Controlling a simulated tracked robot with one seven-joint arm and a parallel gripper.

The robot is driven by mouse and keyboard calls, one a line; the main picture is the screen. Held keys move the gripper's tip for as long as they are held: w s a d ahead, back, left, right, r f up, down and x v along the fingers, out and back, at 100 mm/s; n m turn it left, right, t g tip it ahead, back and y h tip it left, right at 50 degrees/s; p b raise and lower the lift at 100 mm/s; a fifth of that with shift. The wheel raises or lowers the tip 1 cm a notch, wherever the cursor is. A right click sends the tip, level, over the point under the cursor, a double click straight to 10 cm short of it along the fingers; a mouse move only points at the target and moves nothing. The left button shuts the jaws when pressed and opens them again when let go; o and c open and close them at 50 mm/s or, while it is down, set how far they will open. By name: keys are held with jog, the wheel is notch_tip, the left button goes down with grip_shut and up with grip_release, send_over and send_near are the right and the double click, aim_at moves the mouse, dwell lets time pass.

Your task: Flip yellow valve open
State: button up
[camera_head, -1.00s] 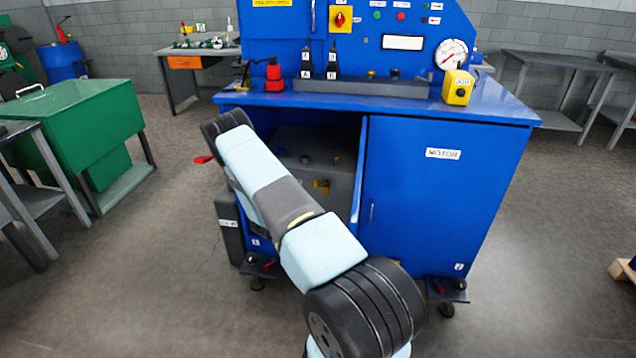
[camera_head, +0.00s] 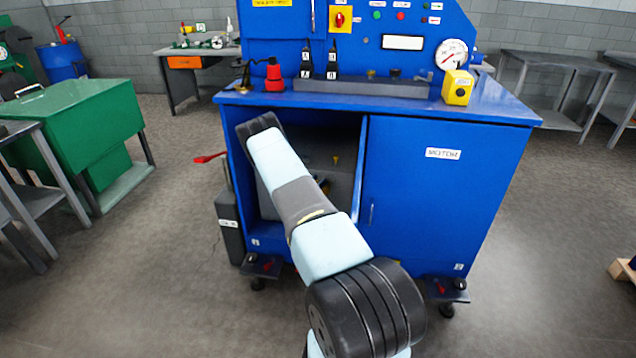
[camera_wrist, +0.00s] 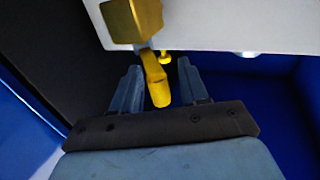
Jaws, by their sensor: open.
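In the wrist view, the yellow valve lever (camera_wrist: 156,82) hangs from a brass valve body (camera_wrist: 132,18) on a pale grey block. My gripper (camera_wrist: 158,68) is open, with one finger on each side of the lever. I cannot tell whether either finger touches it. In the head view, a small yellow part (camera_head: 325,186) shows beside my arm inside the open cabinet bay. My fingers are hidden there by my arm.
The blue cabinet (camera_head: 445,200) has a MOTOR door on the right and an open bay on the left. A grey tank (camera_head: 343,185) stands in the bay. A red lever (camera_head: 209,158) sticks out left of the cabinet.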

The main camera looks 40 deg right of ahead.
jog(key=shift+w+d, duration=0.1)
jog(key=shift+d, duration=0.05)
jog(key=shift+c, duration=0.4)
grip_shut()
